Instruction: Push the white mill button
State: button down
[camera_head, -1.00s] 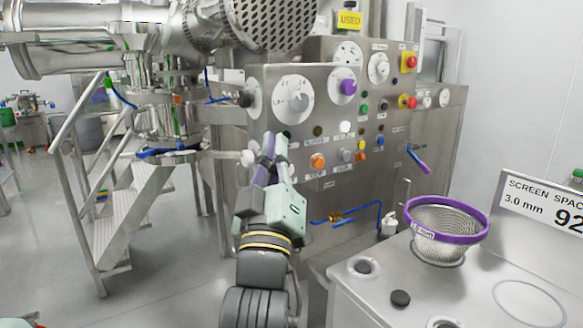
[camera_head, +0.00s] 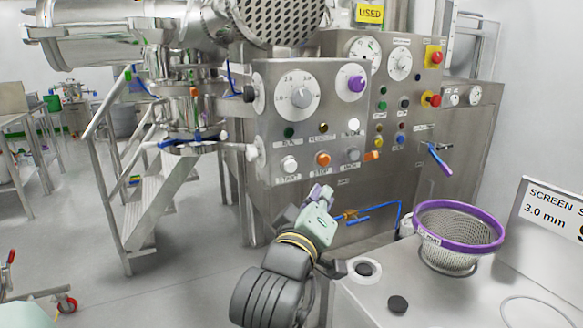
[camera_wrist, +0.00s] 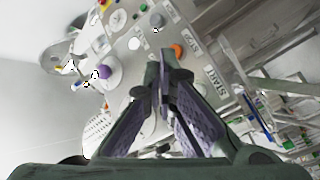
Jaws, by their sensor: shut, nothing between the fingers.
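The control panel carries a white round button (camera_head: 289,164) above a START label, at the lower left of its button rows. An orange button (camera_head: 323,159) above a STOP label and a grey button (camera_head: 353,154) stand to its right. A white lamp or button (camera_head: 354,124) sits above the grey one. My gripper (camera_head: 320,192) is shut and empty, below the orange button in the picture and apart from the white START button. In the wrist view my closed fingertips (camera_wrist: 167,62) point toward the panel, and the START button cannot be made out there.
A purple-rimmed mesh basket (camera_head: 458,225) stands on the steel bench (camera_head: 440,295) at right. Metal steps (camera_head: 150,215) stand at left. A large dial (camera_head: 299,94) is above the buttons.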

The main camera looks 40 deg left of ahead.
aim_at(290, 166)
jog(key=shift+a, duration=0.1)
jog(key=shift+w+a+b, duration=0.15)
jog(key=shift+w+a, duration=0.4)
jog(key=shift+a, duration=0.8)
jog(key=shift+w+a+b, duration=0.15)
jog(key=shift+w+a, duration=0.45)
jog(key=shift+a, duration=0.7)
jog(key=shift+w+a+b, duration=0.15)
jog(key=shift+w+a, duration=0.4)
jog(key=shift+a, duration=0.8)
jog(key=shift+w+a, duration=0.15)
jog(key=shift+a, duration=0.2)
